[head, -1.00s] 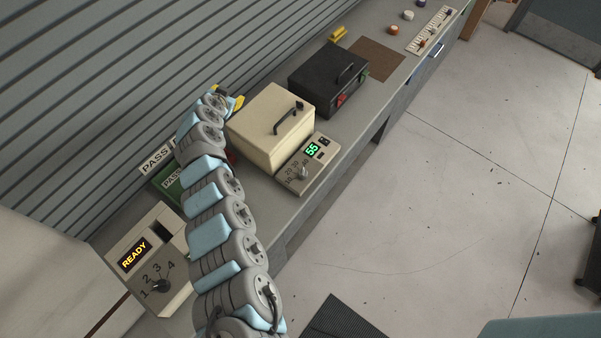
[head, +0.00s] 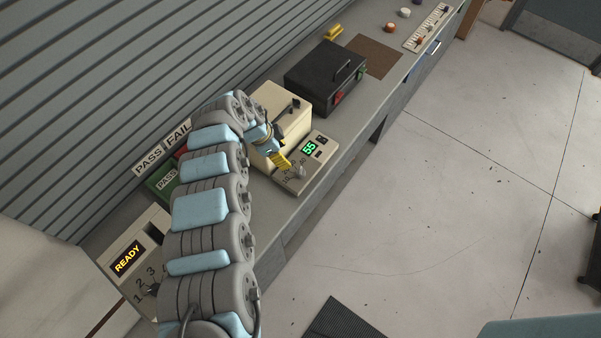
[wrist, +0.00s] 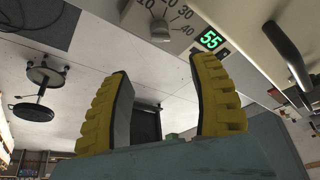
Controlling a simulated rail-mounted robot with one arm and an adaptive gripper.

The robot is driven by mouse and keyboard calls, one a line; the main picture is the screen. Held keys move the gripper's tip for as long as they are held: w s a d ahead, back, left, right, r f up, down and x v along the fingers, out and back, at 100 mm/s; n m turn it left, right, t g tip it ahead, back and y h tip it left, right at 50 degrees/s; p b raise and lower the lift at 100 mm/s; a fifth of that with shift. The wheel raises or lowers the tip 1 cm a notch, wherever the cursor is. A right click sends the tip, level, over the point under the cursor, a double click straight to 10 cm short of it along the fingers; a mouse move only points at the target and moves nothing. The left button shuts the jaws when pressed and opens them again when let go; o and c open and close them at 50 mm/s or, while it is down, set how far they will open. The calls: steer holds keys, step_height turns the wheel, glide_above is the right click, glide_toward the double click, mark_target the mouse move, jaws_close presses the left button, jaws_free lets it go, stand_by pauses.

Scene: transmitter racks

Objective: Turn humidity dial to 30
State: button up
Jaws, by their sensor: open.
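The humidity dial (head: 299,171) is a small grey knob on a beige control panel (head: 290,185) with a green display (head: 310,148) reading 55. In the wrist view the knob (wrist: 160,30) sits at the top among the printed numbers 10, 20, 30 and 40, and the display (wrist: 210,39) is to its right. My gripper (head: 281,160) has yellow fingers and is just left of the dial in the head view. In the wrist view my gripper (wrist: 162,100) is open, its fingers apart with nothing between them, clear of the knob.
A cream box (head: 295,115) with a dark handle stands directly behind the panel. A black box (head: 325,78) is further along the bench. A READY panel (head: 128,260) with its own dial is at lower left.

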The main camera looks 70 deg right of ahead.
mark_target(299, 171)
steer(key=p+x, duration=0.1)
steer(key=x, duration=1.2)
steer(key=shift+s+p, duration=0.15)
steer(key=shift+p, duration=0.2)
steer(key=shift+x, duration=0.85)
steer(key=shift+f, duration=0.1)
jaws_close()
